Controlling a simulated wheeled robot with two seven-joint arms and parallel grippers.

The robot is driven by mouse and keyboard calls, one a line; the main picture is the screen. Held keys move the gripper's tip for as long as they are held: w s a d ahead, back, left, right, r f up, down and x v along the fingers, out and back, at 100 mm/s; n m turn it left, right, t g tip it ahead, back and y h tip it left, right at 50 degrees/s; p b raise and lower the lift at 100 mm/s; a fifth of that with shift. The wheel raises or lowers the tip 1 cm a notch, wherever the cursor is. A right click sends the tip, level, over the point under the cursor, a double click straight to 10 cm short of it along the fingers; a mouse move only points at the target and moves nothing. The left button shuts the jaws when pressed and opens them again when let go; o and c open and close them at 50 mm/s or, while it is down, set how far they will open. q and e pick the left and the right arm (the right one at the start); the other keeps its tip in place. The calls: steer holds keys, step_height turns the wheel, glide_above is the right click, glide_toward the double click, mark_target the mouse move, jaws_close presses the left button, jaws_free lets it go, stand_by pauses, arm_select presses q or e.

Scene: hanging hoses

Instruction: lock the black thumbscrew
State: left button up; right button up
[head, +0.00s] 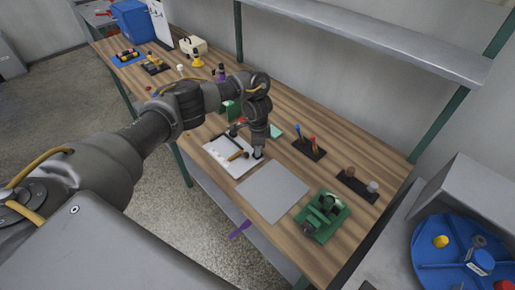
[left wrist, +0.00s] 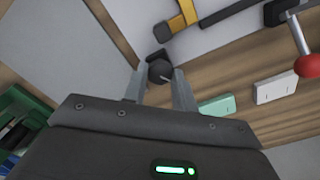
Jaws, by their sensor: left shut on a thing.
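The black thumbscrew (left wrist: 160,68) shows in the left wrist view as a small dark knob with a black block beside it. My left gripper (left wrist: 161,80) is closed around it, one finger on each side. In the head view my left gripper (head: 258,153) points down at the bench, at the right edge of a white board (head: 217,150) and just behind a grey plate (head: 272,191). The thumbscrew is hidden there by the gripper. The wrist view does not show whether the screw is seated. My right gripper is in neither view.
A mint block (left wrist: 217,105), a white block (left wrist: 276,89) and a red-knobbed lever (left wrist: 308,66) are close by. A green vise (head: 322,216) stands right of the grey plate. A screwdriver rack (head: 309,149) stands behind.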

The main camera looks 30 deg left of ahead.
arm_select(q)
steer(key=m+b, duration=0.1)
steer(key=m, duration=0.2)
steer(key=shift+f+m, duration=0.1)
steer(key=shift+m, duration=0.2)
steer(key=shift+m+b, duration=0.6)
steer(key=shift+m, duration=0.9)
steer(key=o, duration=1)
step_height(320, 180, up, 11)
steer(key=p, duration=0.2)
